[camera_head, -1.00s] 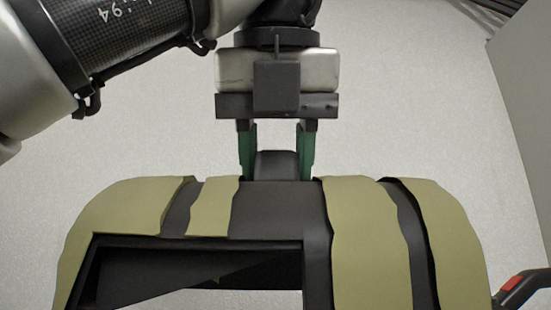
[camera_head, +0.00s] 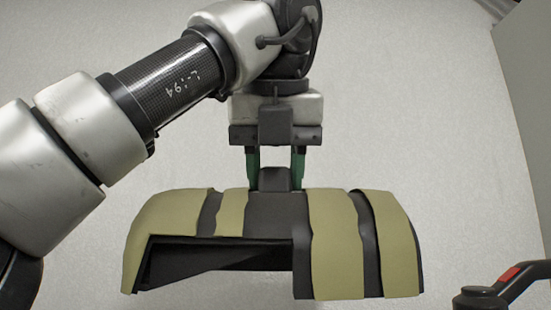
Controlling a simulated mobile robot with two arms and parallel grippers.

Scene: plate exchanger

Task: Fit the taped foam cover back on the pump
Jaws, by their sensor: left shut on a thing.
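The foam cover (camera_head: 275,215) is a dark, hollow shell with wide yellow-olive tape strips (camera_head: 337,245) over it. It hangs in the middle of the head view, with an open cutout at its front left showing a dark inside. My left gripper (camera_head: 275,181) comes down from above, its green fingers on either side of a dark block on the cover's top. It is shut on that block and holds the cover roughly level. The pump is not in view. My right gripper is not in view.
A dark jointed part with a red mark (camera_head: 510,274) shows at the lower right, apart from the cover. A grey panel (camera_head: 525,95) stands at the right edge. Pale, speckled floor lies around and behind the cover.

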